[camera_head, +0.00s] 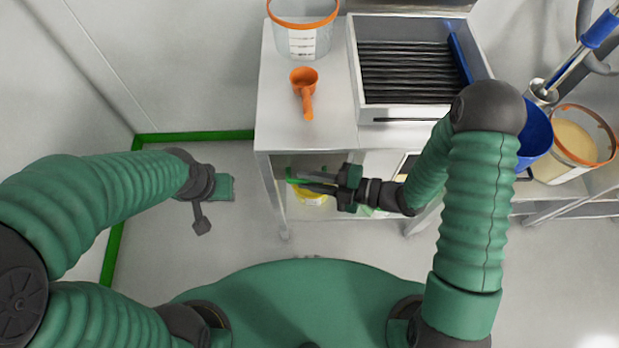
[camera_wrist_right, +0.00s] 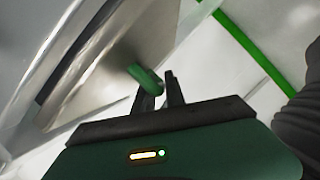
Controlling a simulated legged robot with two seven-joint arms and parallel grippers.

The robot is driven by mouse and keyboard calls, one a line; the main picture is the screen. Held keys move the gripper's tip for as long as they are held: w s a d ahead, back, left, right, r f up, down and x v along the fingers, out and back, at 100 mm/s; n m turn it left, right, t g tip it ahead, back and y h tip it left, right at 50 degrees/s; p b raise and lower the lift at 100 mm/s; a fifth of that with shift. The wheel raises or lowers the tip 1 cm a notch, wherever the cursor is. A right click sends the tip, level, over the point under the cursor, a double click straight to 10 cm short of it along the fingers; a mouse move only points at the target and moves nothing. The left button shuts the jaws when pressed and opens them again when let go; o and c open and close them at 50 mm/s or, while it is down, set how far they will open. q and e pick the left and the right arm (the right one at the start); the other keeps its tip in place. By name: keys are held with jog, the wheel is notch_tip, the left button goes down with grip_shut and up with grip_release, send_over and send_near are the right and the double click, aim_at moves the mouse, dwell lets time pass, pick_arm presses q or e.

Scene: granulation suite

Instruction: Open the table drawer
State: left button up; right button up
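A white table (camera_head: 275,90) stands ahead of me, and its front edge faces me. A small green handle (camera_head: 293,181) shows just below that edge, at the fingertips of my right gripper (camera_head: 318,181). In the right wrist view the rounded green handle (camera_wrist_right: 145,78) is by the tip of the left-hand finger. The fingers of this gripper (camera_wrist_right: 160,92) are apart, with nothing clearly clamped. A grey metal face (camera_wrist_right: 105,60) lies behind the handle. The drawer's front is mostly hidden in the head view. My left gripper (camera_head: 203,222) hangs left of the table, away from it.
An orange scoop (camera_head: 304,90) and a clear orange-rimmed tub (camera_head: 302,38) stand on the table. A box with dark slats (camera_head: 410,75) is beside them. A yellow container (camera_head: 311,196) sits under the table. A blue vessel (camera_head: 535,135) and a powder tub (camera_head: 572,142) stand right.

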grip_shut()
pick_arm(q)
jog(key=shift+s, duration=0.2)
pick_arm(e)
jog(key=shift+s+f, duration=0.2)
dwell(0.9)
